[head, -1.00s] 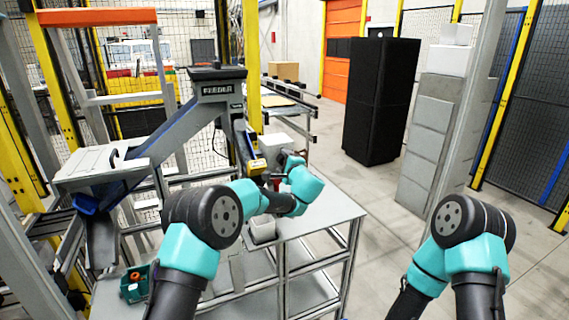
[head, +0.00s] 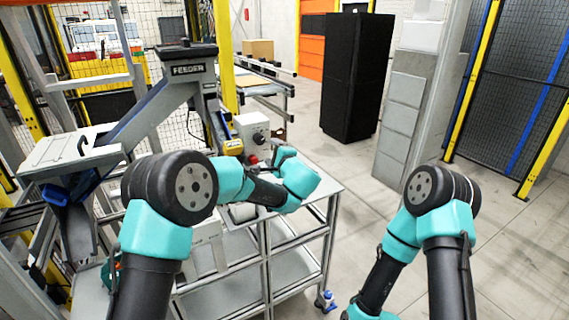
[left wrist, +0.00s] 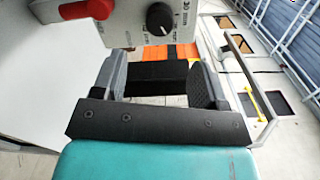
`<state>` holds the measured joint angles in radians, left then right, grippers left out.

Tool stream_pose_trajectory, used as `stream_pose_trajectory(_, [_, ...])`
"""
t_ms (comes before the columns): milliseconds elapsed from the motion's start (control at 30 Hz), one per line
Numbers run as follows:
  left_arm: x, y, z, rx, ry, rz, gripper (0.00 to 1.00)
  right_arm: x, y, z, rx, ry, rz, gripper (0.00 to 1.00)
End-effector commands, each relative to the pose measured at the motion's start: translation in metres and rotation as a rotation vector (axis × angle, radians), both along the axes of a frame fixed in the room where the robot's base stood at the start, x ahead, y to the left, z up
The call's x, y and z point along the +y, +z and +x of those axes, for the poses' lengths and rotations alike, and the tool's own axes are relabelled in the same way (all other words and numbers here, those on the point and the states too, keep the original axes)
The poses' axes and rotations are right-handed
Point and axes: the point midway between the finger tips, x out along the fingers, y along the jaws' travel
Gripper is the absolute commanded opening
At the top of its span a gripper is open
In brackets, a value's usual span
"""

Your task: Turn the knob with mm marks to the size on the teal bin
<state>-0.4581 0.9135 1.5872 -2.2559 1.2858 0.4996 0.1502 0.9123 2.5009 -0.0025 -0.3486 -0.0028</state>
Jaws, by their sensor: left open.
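A white box (head: 251,128) stands at the back of the grey bench, with a red knob (head: 251,160) low on its front. In the left wrist view a black knob (left wrist: 160,17) with mm marks sits on this box's panel, "30 mm" readable beside it; the red knob (left wrist: 100,9) is to its left. My left gripper (left wrist: 160,78) is open and empty, its fingers apart below the black knob and not touching it. In the head view my left wrist hides most of the gripper. The teal bin (head: 107,274) is mostly hidden behind my left arm; its size label is not readable. My right gripper is out of view.
The grey bench top (head: 318,171) is free at its right corner. The feeder (head: 193,70) with its chute stands left of the white box. A black cabinet (head: 355,75) stands behind on open floor.

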Motion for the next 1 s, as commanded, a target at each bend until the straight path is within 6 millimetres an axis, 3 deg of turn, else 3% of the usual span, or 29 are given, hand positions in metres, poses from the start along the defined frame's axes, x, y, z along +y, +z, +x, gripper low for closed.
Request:
stream_pose_trajectory(200, [-0.018,0.000,-0.039,0.001,-0.003,0.001,0.67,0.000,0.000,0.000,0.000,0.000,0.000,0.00])
stream_pose_trajectory(400, [-0.028,0.000,-0.063,0.000,-0.001,0.000,0.67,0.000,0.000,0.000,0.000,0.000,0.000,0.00])
stream_pose_trajectory(867, [-0.030,-0.001,-0.069,0.002,0.002,-0.002,0.67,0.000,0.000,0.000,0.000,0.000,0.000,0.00])
stream_pose_trajectory(1000, [-0.024,-0.011,-0.067,0.048,0.018,-0.023,0.67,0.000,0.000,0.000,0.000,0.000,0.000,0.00])
